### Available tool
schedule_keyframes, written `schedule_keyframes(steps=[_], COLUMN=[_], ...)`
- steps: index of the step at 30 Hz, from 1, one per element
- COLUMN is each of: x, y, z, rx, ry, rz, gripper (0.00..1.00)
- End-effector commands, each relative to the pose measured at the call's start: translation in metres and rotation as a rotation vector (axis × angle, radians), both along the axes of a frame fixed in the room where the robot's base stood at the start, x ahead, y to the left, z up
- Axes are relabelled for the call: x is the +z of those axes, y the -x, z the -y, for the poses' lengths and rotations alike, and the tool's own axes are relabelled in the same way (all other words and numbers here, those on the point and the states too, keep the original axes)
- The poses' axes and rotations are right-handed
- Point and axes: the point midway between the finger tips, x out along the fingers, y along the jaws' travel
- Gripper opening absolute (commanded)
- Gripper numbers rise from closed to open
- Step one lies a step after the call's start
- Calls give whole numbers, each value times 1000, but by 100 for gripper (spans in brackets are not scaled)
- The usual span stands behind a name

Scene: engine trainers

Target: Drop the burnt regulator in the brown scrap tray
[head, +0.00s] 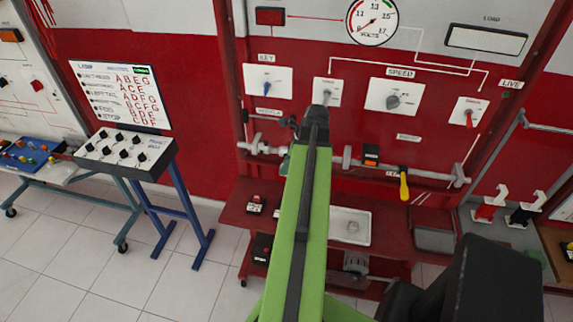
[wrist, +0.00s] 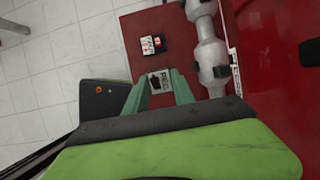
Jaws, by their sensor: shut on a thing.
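My gripper (wrist: 161,84) has its two green fingers close around a small block with a pale, dark-marked face (wrist: 160,80), which I take to be the burnt regulator. In the head view my green arm hides the fingertips and the held thing, near the red panel. A shallow grey-brown tray (head: 435,240) sits at the right of the red bench; I cannot tell for sure that it is the brown scrap tray. The wrist view does not clearly show a brown tray.
A white tray (head: 357,226) lies on the red bench (head: 320,190). A black and orange block (head: 371,154) and a yellow-handled tool (head: 404,185) are on the grey rail (head: 430,174). A labelled black block (head: 255,205) stands at the bench's left.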

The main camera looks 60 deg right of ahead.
Motion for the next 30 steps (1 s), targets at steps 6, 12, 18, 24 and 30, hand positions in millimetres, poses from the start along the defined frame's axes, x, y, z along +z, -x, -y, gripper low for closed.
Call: schedule_keyframes(steps=[6,12,18,24,30], x=[16,28,35,34,7], y=[0,0,0,0,0], z=[0,0,0,0,0], rx=[0,0,1,1,1], ry=[0,0,0,0,0], rz=[0,0,0,0,0], gripper=[0,0,0,0,0])
